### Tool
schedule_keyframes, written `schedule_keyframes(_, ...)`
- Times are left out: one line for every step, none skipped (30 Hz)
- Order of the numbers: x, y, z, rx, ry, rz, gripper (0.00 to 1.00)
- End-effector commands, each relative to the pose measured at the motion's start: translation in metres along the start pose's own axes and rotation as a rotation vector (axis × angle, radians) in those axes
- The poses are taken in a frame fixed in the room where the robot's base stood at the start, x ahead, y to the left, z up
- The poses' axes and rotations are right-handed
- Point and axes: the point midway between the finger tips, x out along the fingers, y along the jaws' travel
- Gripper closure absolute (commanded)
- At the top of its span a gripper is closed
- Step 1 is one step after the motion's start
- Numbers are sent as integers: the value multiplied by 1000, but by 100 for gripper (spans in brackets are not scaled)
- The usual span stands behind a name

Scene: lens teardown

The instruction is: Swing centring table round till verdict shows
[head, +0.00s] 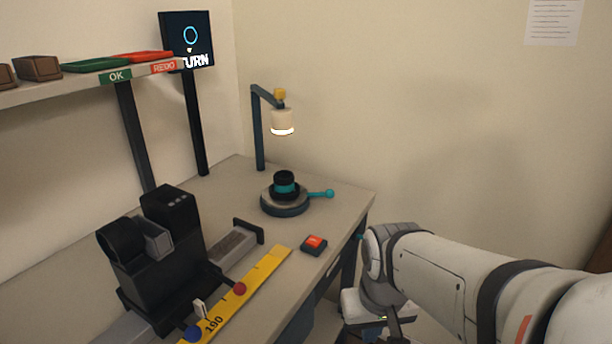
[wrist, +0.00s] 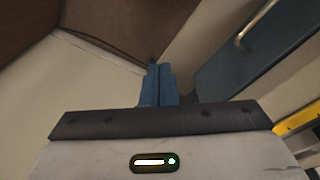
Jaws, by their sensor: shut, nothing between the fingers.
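The centring table (head: 285,207) is a round grey turntable near the far right corner of the bench, with a teal-knobbed handle (head: 328,193) sticking out to the right. A black and teal lens part (head: 286,185) stands upright on it. The screen (head: 187,40) at the back shows a blue ring and lettering of which "URN" is readable. My gripper (wrist: 158,72) shows in the wrist view with its blue fingers together and nothing between them. In the head view my arm is at the lower right, off the bench's right edge, apart from the turntable; the fingertips are not clear there.
A lamp (head: 283,122) hangs lit behind the turntable. An orange-red button (head: 314,243) sits near the bench's right edge. A black device (head: 160,255) and a yellow scale (head: 245,290) fill the front. A shelf (head: 60,90) with OK and REDO trays is at upper left.

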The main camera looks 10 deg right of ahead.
Motion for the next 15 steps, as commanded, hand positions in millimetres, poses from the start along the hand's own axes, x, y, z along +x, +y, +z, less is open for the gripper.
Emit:
schedule_keyframes(-2,2,-4,-2,6,9,100)
schedule_keyframes(-4,5,-8,-7,13,20,100)
schedule_keyframes(-8,11,-16,-15,30,42,100)
schedule_keyframes(-12,17,-24,-18,46,65,100)
schedule_keyframes(-17,24,-34,-30,66,92,100)
schedule_keyframes(-24,35,-51,-54,100,135,100)
schedule_keyframes(-30,44,-66,-78,131,170,100)
schedule_keyframes(-37,54,-82,-107,162,206,100)
schedule_keyframes(-47,66,-106,-155,210,254,100)
schedule_keyframes(-54,75,-125,-195,248,288,100)
schedule_keyframes(-61,82,-144,-240,285,318,100)
schedule_keyframes(-70,91,-168,-304,334,352,100)
schedule_keyframes(-75,96,-186,-355,368,372,100)
schedule_keyframes(-80,99,-204,-409,403,388,100)
schedule_keyframes(-86,103,-225,-483,444,401,100)
